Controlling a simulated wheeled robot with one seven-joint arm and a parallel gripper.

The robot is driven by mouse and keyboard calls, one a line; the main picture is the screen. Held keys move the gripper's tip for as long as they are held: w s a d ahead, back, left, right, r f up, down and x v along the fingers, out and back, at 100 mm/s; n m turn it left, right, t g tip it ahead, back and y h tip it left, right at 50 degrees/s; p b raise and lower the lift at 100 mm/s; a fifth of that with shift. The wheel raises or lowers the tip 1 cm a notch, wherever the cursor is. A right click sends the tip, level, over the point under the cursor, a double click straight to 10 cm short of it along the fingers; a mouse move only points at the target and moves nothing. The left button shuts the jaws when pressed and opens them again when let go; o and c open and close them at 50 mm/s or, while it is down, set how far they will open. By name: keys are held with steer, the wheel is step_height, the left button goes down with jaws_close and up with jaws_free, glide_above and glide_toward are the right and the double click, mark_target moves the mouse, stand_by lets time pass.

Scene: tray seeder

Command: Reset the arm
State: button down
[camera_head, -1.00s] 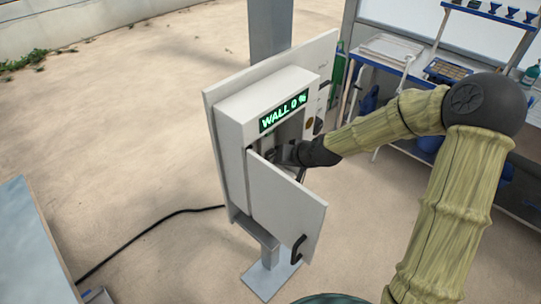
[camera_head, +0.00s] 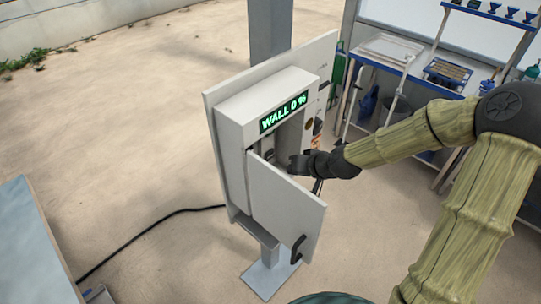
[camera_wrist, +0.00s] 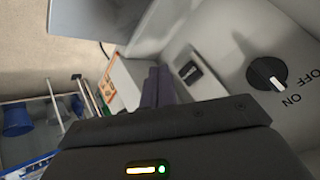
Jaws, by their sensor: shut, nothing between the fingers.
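My gripper (camera_head: 292,163) is at the open front of a white control box (camera_head: 235,125), near the inner side of its open door (camera_head: 285,205). Its dark fingers (camera_wrist: 158,86) lie close together in the wrist view, with nothing seen between them. In the wrist view a black rotary knob (camera_wrist: 267,73) marked ON and OFF sits on a pale panel, to the right of the fingers. A small dark switch (camera_wrist: 189,72) is nearer the fingers. Whether the fingers touch the box is not clear.
The box's green display (camera_head: 283,113) reads "WALL 0 %". The box stands on a grey post over a base plate (camera_head: 270,277). A workbench (camera_head: 400,60) with trays stands behind at the right. A blue-topped table (camera_head: 30,250) is at the left.

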steer(key=s+d+r+m+g+h, duration=0.1)
steer(key=s+d+r+h, duration=0.1)
steer(key=s+d, duration=0.5)
steer(key=s+d+r+g+h, duration=0.2)
steer(key=s+d+h, duration=0.2)
steer(key=s, duration=0.6)
steer(key=d, duration=0.2)
steer(key=shift+s+d+r+m+g, duration=0.2)
steer(key=shift+d+r+m+g, duration=0.1)
steer(key=shift+d+m, duration=0.1)
steer(key=p+v, duration=0.2)
steer(key=p, duration=0.1)
steer(key=w+p+v, duration=0.1)
steer(key=p+v, duration=0.1)
steer(key=v, duration=0.1)
steer(key=shift+a+r+p, duration=0.15)
steer(key=shift+r+p, duration=0.25)
steer(key=shift+r, duration=0.05)
steer(key=shift+w, duration=0.1)
